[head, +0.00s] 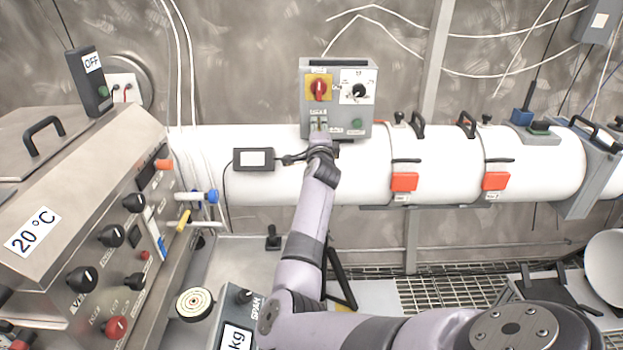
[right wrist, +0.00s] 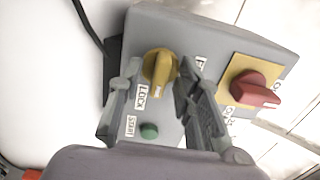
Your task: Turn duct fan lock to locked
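The grey duct fan control box (head: 333,72) is mounted on the white duct. The lock knob (right wrist: 159,68) is yellow, beside a "LOCK" label, with its grip bar pointing roughly down in the right wrist view. My right gripper (head: 319,126) is at the lower left of the box and hides this knob in the head view. In the right wrist view the fingers of my right gripper (right wrist: 160,78) are apart, one on each side of the yellow knob. I cannot make out firm contact. My left gripper is not in view.
A red knob on a yellow plate (head: 319,88), a black knob (head: 358,91) and a green button (head: 357,124) share the box face. A green start button (right wrist: 149,131) lies below the lock knob. A small black-framed display (head: 253,159) is left of the box.

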